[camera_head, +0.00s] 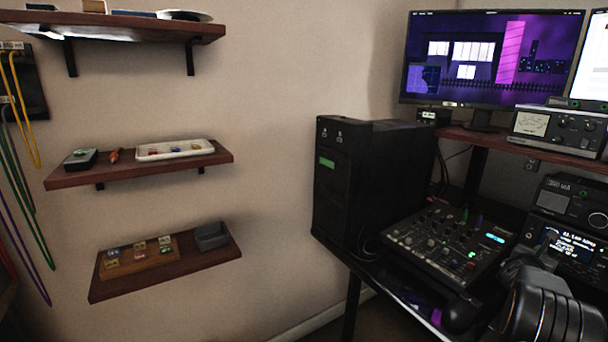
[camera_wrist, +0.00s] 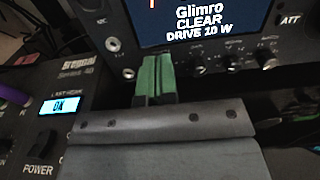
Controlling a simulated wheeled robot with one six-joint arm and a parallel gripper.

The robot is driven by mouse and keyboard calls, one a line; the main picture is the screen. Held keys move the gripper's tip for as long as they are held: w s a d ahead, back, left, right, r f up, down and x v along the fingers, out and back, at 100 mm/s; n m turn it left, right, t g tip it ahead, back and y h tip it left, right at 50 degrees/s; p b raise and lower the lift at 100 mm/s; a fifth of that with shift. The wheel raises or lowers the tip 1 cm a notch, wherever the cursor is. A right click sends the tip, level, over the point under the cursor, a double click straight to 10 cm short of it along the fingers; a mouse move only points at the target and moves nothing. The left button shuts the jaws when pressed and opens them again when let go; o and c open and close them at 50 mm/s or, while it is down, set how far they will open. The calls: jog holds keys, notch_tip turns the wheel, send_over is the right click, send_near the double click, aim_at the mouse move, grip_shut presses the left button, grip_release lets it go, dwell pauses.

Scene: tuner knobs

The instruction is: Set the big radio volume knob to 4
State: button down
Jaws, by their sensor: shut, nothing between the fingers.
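The radio (camera_head: 565,247) stands at the right of the head view, with a lit display. A row of small knobs (camera_wrist: 233,62) sits below the screen. The big volume knob cannot be made out for certain in the wrist view. My gripper (camera_wrist: 153,80) has green fingertips, shut and empty, in front of the radio's lower left part.
A mixer-like panel (camera_head: 440,243) with many knobs lies left of the radio. A black computer case (camera_head: 370,180) and wall shelves (camera_head: 140,172) stand farther left.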

jog(key=b, duration=0.4)
jog(key=shift+s+d+b, duration=0.2)
jog(key=shift+d+b, duration=0.1)
dwell(1.0)
jog(key=shift+b, duration=0.35)
dwell(0.5)
jog(key=shift+r, duration=0.4)
jog(key=shift+s+f+b, duration=0.1)
jog(key=shift+f+b, duration=0.1)
jog(key=shift+b, duration=0.1)
jog(key=shift+s+f+b, duration=0.5)
jog(key=shift+f+b, duration=0.3)
jog(key=a, duration=0.2)
jog(key=s+a+r+b, duration=0.1)
jog(key=shift+a+r, duration=0.1)
jog(key=shift+s+a, duration=0.15)
jog(key=shift+a, duration=0.65)
